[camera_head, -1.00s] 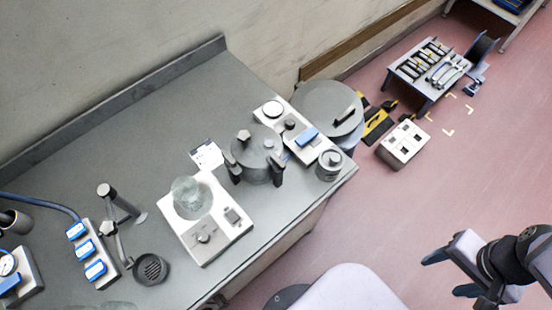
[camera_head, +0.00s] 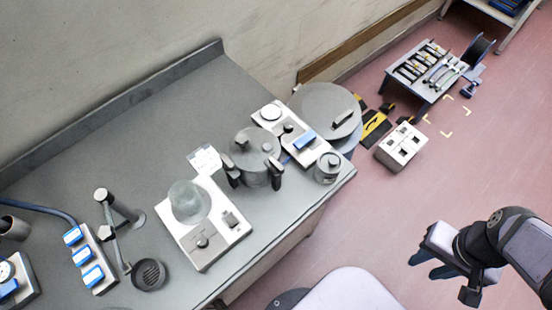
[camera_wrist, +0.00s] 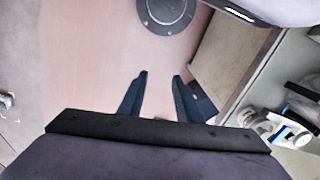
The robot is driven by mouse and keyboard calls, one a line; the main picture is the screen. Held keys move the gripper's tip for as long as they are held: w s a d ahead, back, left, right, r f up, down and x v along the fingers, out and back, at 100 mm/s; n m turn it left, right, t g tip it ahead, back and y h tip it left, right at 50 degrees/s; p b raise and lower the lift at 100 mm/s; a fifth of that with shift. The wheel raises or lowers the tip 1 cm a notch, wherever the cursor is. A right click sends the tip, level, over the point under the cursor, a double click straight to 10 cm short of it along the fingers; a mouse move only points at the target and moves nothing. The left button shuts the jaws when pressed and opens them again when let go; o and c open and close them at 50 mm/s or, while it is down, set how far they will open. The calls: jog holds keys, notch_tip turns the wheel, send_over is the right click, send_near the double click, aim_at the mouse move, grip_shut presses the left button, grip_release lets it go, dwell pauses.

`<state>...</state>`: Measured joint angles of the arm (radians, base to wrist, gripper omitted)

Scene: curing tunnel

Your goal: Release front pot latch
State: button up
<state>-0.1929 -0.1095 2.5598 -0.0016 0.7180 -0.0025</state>
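The grey lidded pot (camera_head: 257,150) stands upright on the bench. A dark latch (camera_head: 277,175) shows on its right side and another dark latch (camera_head: 231,176) on its left side. A small bar (camera_head: 240,146) sits on its lid. Whether each latch is fastened is too small to tell. My gripper (camera_head: 416,267) is in the air over the floor, to the right of the bench and well apart from the pot. In the wrist view my gripper (camera_wrist: 162,76) has its two dark fingers apart, with nothing between them.
A white unit with a blue block (camera_head: 305,141) and a small lidded canister (camera_head: 328,167) stand close to the pot's right. A white plate unit (camera_head: 232,241) bears a dome-shaped vessel (camera_head: 188,202) to its left. The bench's back strip (camera_head: 120,96) is clear.

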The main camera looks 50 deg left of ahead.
jog(key=s+a+f+n+g, duration=0.1)
jog(key=s+a+f+n, duration=0.25)
jog(key=a, duration=0.35)
notch_tip(320, 180, up, 11)
jog(key=n+t+y+b, duration=0.1)
jog(key=n+t+b, duration=0.1)
jog(key=n, duration=0.9)
send_over(276, 163)
jog(key=a, duration=0.2)
jog(key=shift+w+r, duration=0.1)
jog(key=shift+w, duration=0.25)
jog(key=shift+s+d+n+g+h, duration=0.3)
jog(key=shift+d+n, duration=0.05)
jog(key=shift+d, duration=0.4)
jog(key=shift+s+d, duration=0.1)
jog(key=shift+d, duration=0.25)
jog(key=shift+f+n, duration=0.3)
jog(key=shift+f+p, duration=1.1)
jog(key=shift+f, duration=2.4)
